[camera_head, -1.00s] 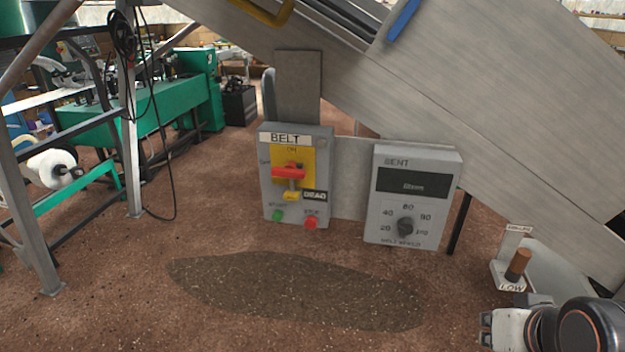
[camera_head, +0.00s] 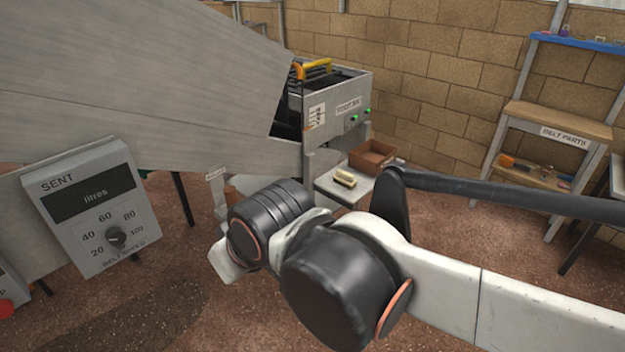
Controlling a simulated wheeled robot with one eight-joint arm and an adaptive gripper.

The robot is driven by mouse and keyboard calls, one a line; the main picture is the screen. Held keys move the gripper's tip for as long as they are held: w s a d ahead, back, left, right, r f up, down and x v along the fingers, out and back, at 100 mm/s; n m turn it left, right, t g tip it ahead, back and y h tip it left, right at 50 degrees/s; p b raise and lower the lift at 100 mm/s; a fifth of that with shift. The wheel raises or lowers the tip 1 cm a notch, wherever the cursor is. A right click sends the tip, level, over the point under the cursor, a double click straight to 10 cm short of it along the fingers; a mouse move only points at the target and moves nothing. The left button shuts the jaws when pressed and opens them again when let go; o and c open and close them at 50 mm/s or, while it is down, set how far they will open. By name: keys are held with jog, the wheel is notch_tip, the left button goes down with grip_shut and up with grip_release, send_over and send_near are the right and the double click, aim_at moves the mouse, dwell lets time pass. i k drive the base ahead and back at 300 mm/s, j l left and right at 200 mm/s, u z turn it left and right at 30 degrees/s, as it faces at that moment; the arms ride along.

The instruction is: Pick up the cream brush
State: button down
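A small cream block with a dark underside, which looks like the cream brush (camera_head: 345,176), lies on a pale low stand (camera_head: 346,193) beyond my arm. My arm crosses the lower right of the view, and its joints stand in front of the stand's near side. The white end piece of my arm, which seems to be part of my gripper (camera_head: 224,262), points down and left, well apart from the brush. Its fingers are hidden or too unclear to tell open from shut.
A brown open box (camera_head: 372,155) stands just behind the brush. A large grey metal chute (camera_head: 150,80) and a control box (camera_head: 90,205) fill the left. A machine with a yellow handle (camera_head: 345,90) stands behind. A wooden shelf (camera_head: 557,120) stands at right, with open floor before it.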

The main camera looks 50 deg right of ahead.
aim_at(342, 177)
jog(key=z, duration=1.6)
jog(key=u, duration=2.2)
jog(key=z, duration=2.15)
jog(key=i+l+u, duration=0.15)
jog(key=l, duration=0.2)
jog(key=i+l+u, duration=0.1)
jog(key=i+l, duration=0.15)
jog(key=l, duration=0.1)
